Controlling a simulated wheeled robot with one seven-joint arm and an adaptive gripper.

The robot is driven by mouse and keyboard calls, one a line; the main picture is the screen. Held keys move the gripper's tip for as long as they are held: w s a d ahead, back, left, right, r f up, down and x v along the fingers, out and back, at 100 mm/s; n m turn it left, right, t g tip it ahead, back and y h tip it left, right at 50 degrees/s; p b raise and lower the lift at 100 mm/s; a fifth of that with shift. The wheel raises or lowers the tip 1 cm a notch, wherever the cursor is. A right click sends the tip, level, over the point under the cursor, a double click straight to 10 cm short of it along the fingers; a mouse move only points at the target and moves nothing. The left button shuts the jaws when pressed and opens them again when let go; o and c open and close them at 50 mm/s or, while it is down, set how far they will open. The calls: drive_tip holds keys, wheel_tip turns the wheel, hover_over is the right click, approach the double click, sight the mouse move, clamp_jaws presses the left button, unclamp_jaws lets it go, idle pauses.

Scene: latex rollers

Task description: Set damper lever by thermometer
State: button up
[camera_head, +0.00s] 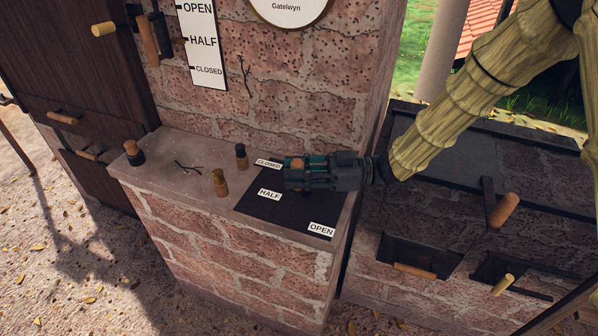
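A scale plate (206,42) marked OPEN, HALF and CLOSED is on the brick wall at the upper left. A lever with a wooden handle (149,42) hangs left of it. A round white dial (288,10), lettered Gatelwyn, is cut off by the top edge; no reading shows. A dark board (254,205) with CLOSED, HALF and OPEN labels lies on the brick ledge. My gripper (294,172) points left over this board. A small brown wooden piece (296,163) shows between its fingers; whether they grip it is unclear.
Small pegs stand on the ledge: one at the left (133,153), one dark-topped (241,157) and one brown (219,183). A forked twig (187,167) lies between them. A wooden-handled lever (503,211) stands on the lower brickwork at right.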

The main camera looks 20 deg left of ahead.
drive_tip(key=o, duration=0.4)
drive_tip(key=shift+d, duration=0.1)
drive_tip(key=v, duration=1.2)
drive_tip(key=shift+w, duration=0.1)
